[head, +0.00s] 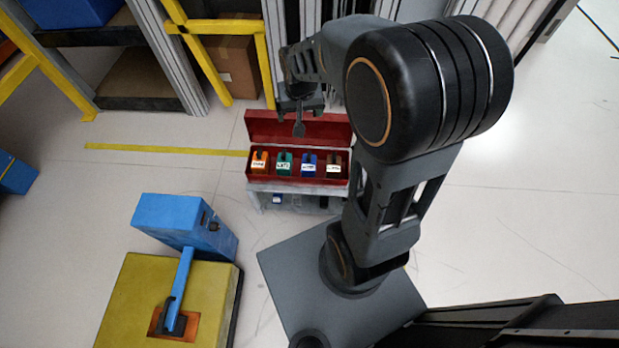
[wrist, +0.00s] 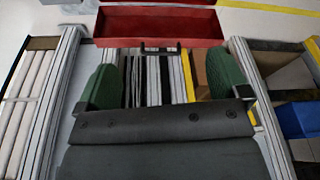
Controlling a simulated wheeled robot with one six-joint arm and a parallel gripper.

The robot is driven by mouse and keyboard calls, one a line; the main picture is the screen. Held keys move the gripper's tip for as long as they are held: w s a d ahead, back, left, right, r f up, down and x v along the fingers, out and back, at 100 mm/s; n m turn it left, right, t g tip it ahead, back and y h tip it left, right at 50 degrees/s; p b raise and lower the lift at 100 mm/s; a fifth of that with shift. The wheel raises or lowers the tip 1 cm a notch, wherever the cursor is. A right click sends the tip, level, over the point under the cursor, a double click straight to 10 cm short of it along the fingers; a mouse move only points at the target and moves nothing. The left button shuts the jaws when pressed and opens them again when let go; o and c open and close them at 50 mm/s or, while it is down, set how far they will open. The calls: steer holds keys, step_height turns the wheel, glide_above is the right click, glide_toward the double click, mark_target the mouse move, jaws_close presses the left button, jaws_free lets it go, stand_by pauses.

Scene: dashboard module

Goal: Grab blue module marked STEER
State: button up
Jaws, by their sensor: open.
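A blue module (head: 309,162) stands in the open red toolbox (head: 348,163), third from the left in a row. Its white label is too small to read. An orange module (head: 261,161) and a green module (head: 284,163) stand to its left, and a brown one (head: 333,166) to its right. My gripper (head: 299,129) is in front of the raised lid in the head view, apart from the blue module as far as I can tell. In the wrist view my gripper (wrist: 164,65) has its green fingers wide apart and empty.
The toolbox rests on a pale stand (head: 261,187). A blue block-shaped unit (head: 178,217) and a yellow platform (head: 140,290) are at lower left. Shelving with yellow posts (head: 263,60) and a cardboard box (head: 232,67) is behind.

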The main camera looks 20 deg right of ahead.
steer(key=w+d+f+m+b, duration=0.1)
steer(key=w+f+b, duration=0.15)
steer(key=f, duration=0.45)
steer(key=w+d+f+g+b, duration=0.1)
steer(key=w+d+f+b, duration=0.15)
steer(key=f, duration=0.55)
steer(key=w+d+f+m+b, duration=0.1)
steer(key=f+b, duration=0.3)
steer(key=f, duration=0.3)
steer(key=m+b, duration=0.1)
steer(key=b, duration=0.4)
glide_above(309, 162)
steer(key=f, duration=1.3)
steer(key=shift+s+a+f, duration=0.1)
steer(key=shift+a+f, duration=0.05)
steer(key=shift+a, duration=0.2)
steer(key=shift+w+d+f+b, duration=0.15)
steer(key=shift+f+b, duration=0.3)
steer(key=shift+f, duration=0.6)
steer(key=shift+w+d+f+b, duration=0.1)
steer(key=shift+f+b, duration=0.35)
steer(key=shift+f, duration=0.65)
steer(key=shift+w+d+f+b, duration=0.15)
steer(key=shift+f+b, duration=0.3)
steer(key=shift+f, duration=0.6)
steer(key=shift+r, duration=0.1)
steer(key=c, duration=1.3)
